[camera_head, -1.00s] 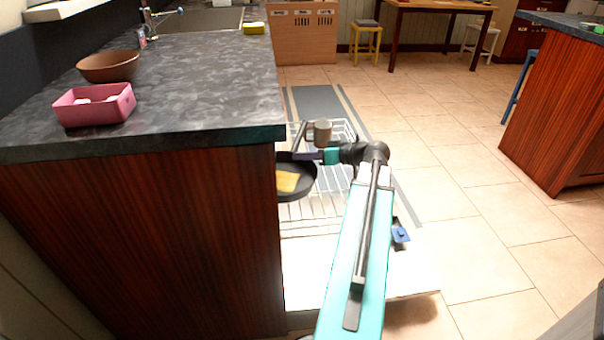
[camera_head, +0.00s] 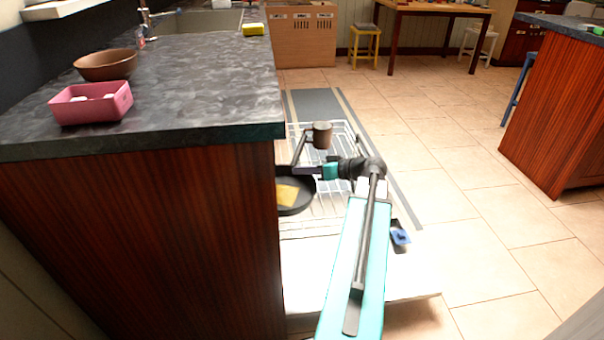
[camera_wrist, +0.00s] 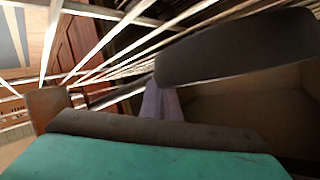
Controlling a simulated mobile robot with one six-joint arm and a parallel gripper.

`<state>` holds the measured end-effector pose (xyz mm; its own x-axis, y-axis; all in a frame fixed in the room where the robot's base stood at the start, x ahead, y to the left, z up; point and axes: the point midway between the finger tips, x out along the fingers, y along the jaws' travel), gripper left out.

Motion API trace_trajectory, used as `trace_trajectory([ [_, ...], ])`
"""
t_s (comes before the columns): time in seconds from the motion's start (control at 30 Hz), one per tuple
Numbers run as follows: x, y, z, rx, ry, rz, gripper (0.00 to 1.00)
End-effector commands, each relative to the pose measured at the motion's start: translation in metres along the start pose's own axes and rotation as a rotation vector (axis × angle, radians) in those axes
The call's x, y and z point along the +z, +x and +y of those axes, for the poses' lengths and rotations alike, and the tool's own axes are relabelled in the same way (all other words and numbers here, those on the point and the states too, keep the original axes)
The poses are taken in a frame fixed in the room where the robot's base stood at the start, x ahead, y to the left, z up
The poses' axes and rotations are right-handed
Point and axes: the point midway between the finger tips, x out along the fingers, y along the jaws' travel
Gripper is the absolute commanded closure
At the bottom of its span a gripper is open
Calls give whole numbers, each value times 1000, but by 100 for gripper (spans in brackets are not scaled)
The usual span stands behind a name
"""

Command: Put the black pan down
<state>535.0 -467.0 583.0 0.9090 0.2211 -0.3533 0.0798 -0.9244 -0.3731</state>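The black pan (camera_head: 309,197) is beside the right face of the counter, over the white wire rack (camera_head: 330,203); the counter hides its left side. A yellow-tan flat piece (camera_head: 287,194) lies in it. Its handle (camera_head: 300,148) points away toward the far end of the rack. My gripper (camera_head: 306,170) is at the handle near the pan and appears shut on it. The wrist view shows the pan's dark side (camera_wrist: 240,48) and a purple fingertip (camera_wrist: 160,102) at the handle. Whether the pan touches the rack cannot be told.
A grey-brown mug (camera_head: 322,135) stands close beyond my gripper, near the handle's end. The dark counter (camera_head: 200,100) rises on the left, with a pink box (camera_head: 92,104) and a brown bowl (camera_head: 105,66). The tiled floor (camera_head: 445,190) is open on the right.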

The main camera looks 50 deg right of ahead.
Motion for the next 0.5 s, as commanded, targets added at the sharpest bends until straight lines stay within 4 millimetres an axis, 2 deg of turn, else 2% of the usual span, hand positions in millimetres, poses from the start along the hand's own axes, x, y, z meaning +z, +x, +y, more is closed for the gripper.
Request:
trace_trajectory([
  [0.5,4,2,2,-2,1,4,100],
])
